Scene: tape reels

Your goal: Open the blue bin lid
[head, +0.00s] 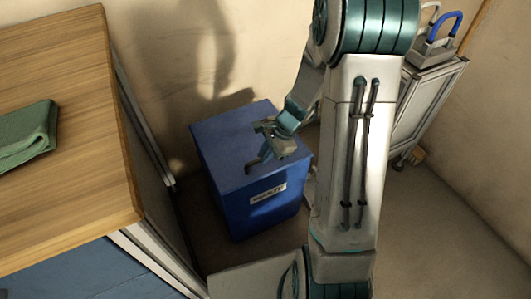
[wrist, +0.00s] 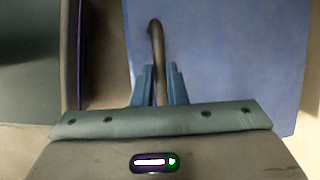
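The blue bin (head: 258,212) stands on the floor between the wooden table and my arm, with a white label on its front. Its flat blue lid (head: 225,135) lies shut on top. A dark, bent handle (head: 252,167) sits on the lid near the front. My gripper (head: 265,150) is low over the lid at this handle. In the wrist view, the handle (wrist: 155,40) runs down between the two blue fingers of my gripper (wrist: 160,72), which are close in on both sides of it. The lower part of the handle is hidden by the gripper.
A wooden table (head: 70,110) with a folded green cloth (head: 28,135) stands on the left, close to the bin. The wall (head: 265,60) is behind the bin. A metal cart (head: 425,105) with a blue-handled item stands at the right. The floor at lower right is clear.

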